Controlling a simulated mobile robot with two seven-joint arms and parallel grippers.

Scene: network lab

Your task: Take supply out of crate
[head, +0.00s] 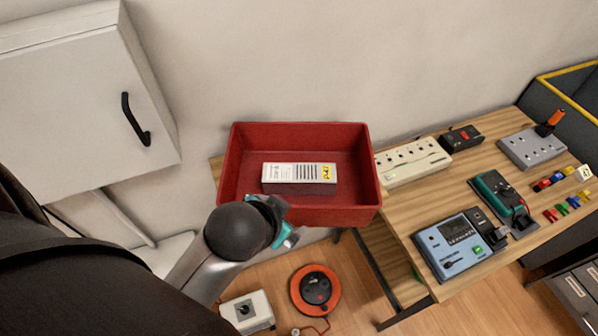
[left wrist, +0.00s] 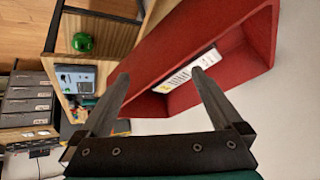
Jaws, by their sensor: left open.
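The red crate (head: 357,205) stands at the left end of the wooden table, against the wall. The supply (head: 299,179), a grey and white box with a yellow label, lies inside on the crate floor. My left gripper (head: 285,238) is at the crate's front left edge, partly hidden behind my dark wrist. In the left wrist view my left gripper (left wrist: 160,85) is open and empty, its two fingers apart and pointing toward the red crate (left wrist: 180,45). The supply (left wrist: 188,70) shows beyond the fingertips, partly hidden by a finger and the crate wall. My right gripper is not in view.
A power strip (head: 413,162) lies just right of the crate. A blue meter (head: 457,246), a green device (head: 500,197) and a grey socket box (head: 530,148) are farther right. A white cabinet (head: 85,95) hangs at the left. A cable reel (head: 315,289) lies on the floor.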

